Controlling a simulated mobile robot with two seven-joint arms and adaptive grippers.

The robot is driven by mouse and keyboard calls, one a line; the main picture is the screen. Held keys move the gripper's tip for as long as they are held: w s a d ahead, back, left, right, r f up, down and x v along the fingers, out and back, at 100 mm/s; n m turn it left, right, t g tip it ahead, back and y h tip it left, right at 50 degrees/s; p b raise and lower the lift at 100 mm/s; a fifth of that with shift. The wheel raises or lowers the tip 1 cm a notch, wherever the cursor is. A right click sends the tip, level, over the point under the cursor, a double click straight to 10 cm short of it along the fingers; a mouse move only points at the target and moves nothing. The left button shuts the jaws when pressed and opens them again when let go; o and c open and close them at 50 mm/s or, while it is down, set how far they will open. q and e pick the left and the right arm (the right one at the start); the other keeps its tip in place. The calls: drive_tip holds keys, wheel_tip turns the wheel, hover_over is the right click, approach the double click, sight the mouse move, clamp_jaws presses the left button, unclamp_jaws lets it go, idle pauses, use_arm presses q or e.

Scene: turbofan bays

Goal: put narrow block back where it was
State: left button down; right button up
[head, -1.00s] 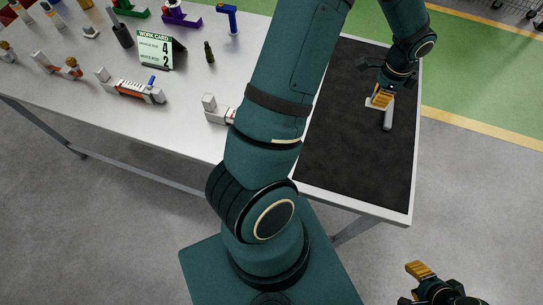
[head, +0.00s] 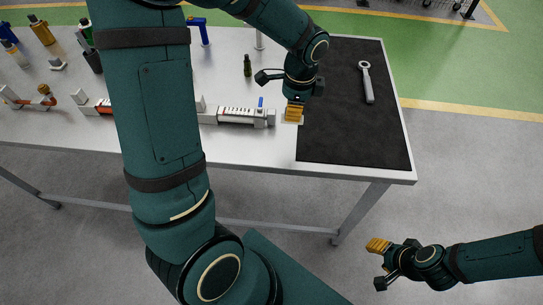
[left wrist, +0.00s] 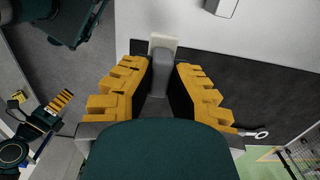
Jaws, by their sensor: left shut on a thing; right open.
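My left gripper (head: 294,112) is shut on a narrow block (left wrist: 161,72), held near the left edge of the dark mat. In the left wrist view the block is grey with a pale, flat end (left wrist: 163,42) and sits between the yellow fingers. In the head view only a pale bit shows around the fingertips, and the gripper hides the rest. I cannot tell whether the block touches the table. My right gripper (head: 378,263) is open and empty, off the table's front side.
A white fixture with a blue knob (head: 240,117) lies left of my left gripper. A grey ring-ended wrench (head: 367,82) lies on the dark mat (head: 350,135), whose front part is clear. A small dark green bottle (head: 247,66) stands behind. My left arm hides part of the table.

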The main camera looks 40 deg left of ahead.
use_arm(q)
drive_tip(key=shift+s+f, duration=0.15)
drive_tip(key=shift+s, duration=0.15)
wheel_tip(320, 180, down, 10)
drive_tip(key=shift+r+b, duration=0.1)
drive_tip(key=shift+b, duration=1.1)
use_arm(e)
drive_tip(key=shift+s+a+f, duration=0.1)
drive_tip(key=shift+s+f, duration=0.15)
drive_tip(key=shift+f, duration=0.35)
drive_tip(key=shift+s+a+f, duration=0.1)
drive_tip(key=shift+s+f, duration=0.15)
drive_tip(key=shift+f, duration=0.35)
use_arm(q)
drive_tip(key=shift+f+b, duration=0.3)
drive_tip(key=shift+f, duration=0.1)
drive_tip(key=c, duration=1.1)
unclamp_jaws()
use_arm(e)
drive_tip(key=shift+s+f, duration=0.1)
drive_tip(key=shift+f, duration=0.2)
use_arm(q)
drive_tip(key=shift+r, duration=0.15)
